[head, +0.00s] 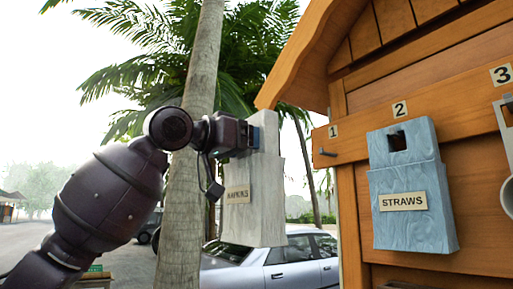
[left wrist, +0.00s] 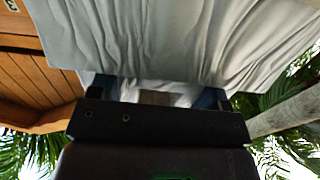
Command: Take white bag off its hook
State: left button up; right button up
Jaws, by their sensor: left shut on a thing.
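The white bag (head: 253,195), with a "NAPKINS" label, hangs upright from my left gripper (head: 258,137) in the head view. The gripper is shut on the top of the white bag. The bag is clear of the wooden wall, to the left of the hook under number 1 (head: 327,153), which is bare. In the left wrist view the pale bag (left wrist: 170,40) fills the upper middle, and the fingers are partly hidden behind the gripper body. My right gripper is not in view.
A blue bag labelled "STRAWS" (head: 411,190) hangs under number 2 on the wooden stall wall (head: 480,185). A white item (head: 507,150) hangs under number 3, cut by the frame edge. A palm trunk (head: 190,180) and a parked car (head: 290,262) stand behind.

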pick_arm(q)
jog(key=shift+b+v, duration=0.5)
jog(key=shift+v, duration=2.05)
jog(key=v, duration=0.5)
jog(key=shift+b, duration=0.3)
